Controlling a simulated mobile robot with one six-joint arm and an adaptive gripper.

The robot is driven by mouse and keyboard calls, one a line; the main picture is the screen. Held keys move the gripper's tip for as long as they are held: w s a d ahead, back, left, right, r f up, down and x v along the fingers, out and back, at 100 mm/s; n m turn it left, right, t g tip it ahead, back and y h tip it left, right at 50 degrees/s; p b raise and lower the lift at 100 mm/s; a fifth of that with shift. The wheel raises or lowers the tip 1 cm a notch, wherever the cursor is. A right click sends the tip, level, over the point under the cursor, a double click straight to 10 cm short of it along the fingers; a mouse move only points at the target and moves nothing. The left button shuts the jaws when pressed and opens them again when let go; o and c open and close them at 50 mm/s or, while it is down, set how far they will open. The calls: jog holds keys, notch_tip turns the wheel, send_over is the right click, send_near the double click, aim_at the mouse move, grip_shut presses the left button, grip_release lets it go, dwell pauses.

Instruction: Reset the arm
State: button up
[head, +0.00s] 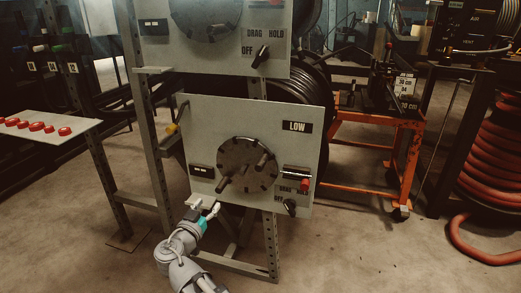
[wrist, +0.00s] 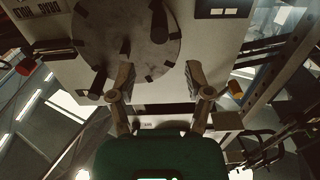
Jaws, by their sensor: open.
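My grey arm reaches up from the bottom of the head view. My gripper (head: 207,208) is at the lower edge of the grey panel marked LOW (head: 296,127), below and left of its dark round disc (head: 246,160). In the wrist view my gripper (wrist: 160,78) has its two fingers wide apart with nothing between them. The disc (wrist: 150,38) and its peg-like handles show beyond the fingertips, and the panel looks upside down there. One handle (wrist: 97,84) appears beside the left finger; I cannot tell whether they touch.
The panel also carries a red-tipped lever (head: 305,186) and a black DRAG/OFF knob (head: 290,207). A second panel (head: 215,55) is above. A shelf with red caps (head: 36,127) stands left, an orange cart (head: 375,118) right.

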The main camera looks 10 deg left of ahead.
jog(key=w+d+f+g+h+p, duration=0.1)
jog(key=w+d+g, duration=0.1)
jog(key=d, duration=0.5)
jog(key=w+d+f+m+g+h+p, duration=0.1)
jog(key=w+d+f+g+h+p, duration=0.1)
jog(key=d, duration=0.6)
jog(key=w+d+f+g+h+p, duration=0.1)
jog(key=w+d+g+p, duration=0.1)
jog(key=d, duration=0.6)
jog(key=shift+w+d+f+g+h, duration=0.2)
jog(key=shift+w+g+h, duration=0.25)
jog(key=shift+g, duration=0.65)
jog(key=s+d+f+n+g+y+p, duration=0.1)
jog(key=s+d+g+y+p, duration=0.3)
jog(key=d, duration=0.7)
jog(key=s+d+n+g+y+p, duration=0.15)
jog(key=s+d+g+p, duration=0.35)
jog(key=d, duration=0.6)
notch_tip(320, 180, up, 38)
jog(key=y+p, duration=0.1)
jog(key=p, duration=3.6)
jog(key=shift+w+a+g, duration=0.15)
jog(key=shift+w+g, duration=0.25)
jog(key=shift+m, duration=0.25)
